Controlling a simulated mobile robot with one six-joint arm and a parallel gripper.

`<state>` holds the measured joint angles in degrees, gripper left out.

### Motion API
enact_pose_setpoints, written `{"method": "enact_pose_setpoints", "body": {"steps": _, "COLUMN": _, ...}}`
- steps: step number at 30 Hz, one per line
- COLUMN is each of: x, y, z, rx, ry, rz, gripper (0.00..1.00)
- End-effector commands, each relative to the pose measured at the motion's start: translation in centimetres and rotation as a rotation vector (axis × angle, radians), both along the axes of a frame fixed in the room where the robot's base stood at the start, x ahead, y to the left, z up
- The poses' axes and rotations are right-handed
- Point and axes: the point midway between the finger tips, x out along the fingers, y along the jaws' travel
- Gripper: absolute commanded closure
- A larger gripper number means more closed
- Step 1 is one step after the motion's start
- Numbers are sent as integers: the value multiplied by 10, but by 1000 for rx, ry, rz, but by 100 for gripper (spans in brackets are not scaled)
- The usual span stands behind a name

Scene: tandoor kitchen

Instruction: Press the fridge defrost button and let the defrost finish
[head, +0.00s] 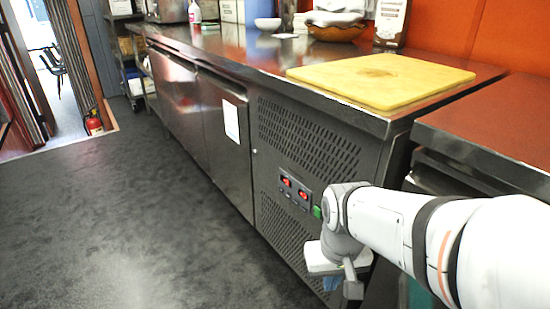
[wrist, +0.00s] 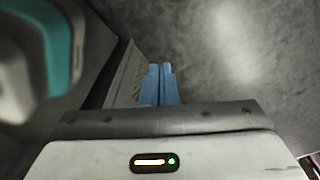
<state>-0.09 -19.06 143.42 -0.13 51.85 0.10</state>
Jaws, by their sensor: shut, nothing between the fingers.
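The fridge is a long steel under-counter unit (head: 226,128) with doors on the left and a dark vented panel on the right. Its control panel (head: 295,190) sits between two grilles and has small red lit displays or switches. A green button (head: 317,212) is at the panel's right edge, close beside my arm's wrist. I cannot read any label. My gripper is low in front of the lower grille, below the button, partly hidden by my own wrist. In the wrist view its blue fingers (wrist: 160,84) are together and empty, with dark floor beyond them.
A yellow cutting board (head: 380,79) lies on the counter above the vented panel. Another counter (head: 490,125) stands to the right, close to my arm. The dark floor (head: 130,220) on the left is clear. A red fire extinguisher (head: 94,123) stands by the doorway.

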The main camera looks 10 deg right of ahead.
Motion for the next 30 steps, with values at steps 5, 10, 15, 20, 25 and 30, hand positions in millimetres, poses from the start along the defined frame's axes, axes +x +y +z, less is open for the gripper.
{"method": "enact_pose_setpoints", "body": {"steps": 5, "x": 11, "y": -5, "z": -1, "rx": -68, "ry": 22, "rz": 44, "gripper": 100}}
{"method": "enact_pose_setpoints", "body": {"steps": 10, "x": 40, "y": -15, "z": -4, "rx": -231, "ry": 50, "rz": 154, "gripper": 100}}
{"method": "enact_pose_setpoints", "body": {"steps": 15, "x": 81, "y": -16, "z": -8, "rx": -411, "ry": 44, "rz": 298, "gripper": 100}}
{"method": "enact_pose_setpoints", "body": {"steps": 20, "x": 125, "y": -4, "z": -14, "rx": -563, "ry": 7, "rz": 451, "gripper": 100}}
{"method": "enact_pose_setpoints", "body": {"steps": 25, "x": 171, "y": 24, "z": -24, "rx": -700, "ry": -59, "rz": 631, "gripper": 100}}
{"method": "enact_pose_setpoints", "body": {"steps": 30, "x": 211, "y": 65, "z": -40, "rx": -801, "ry": -143, "rz": 814, "gripper": 100}}
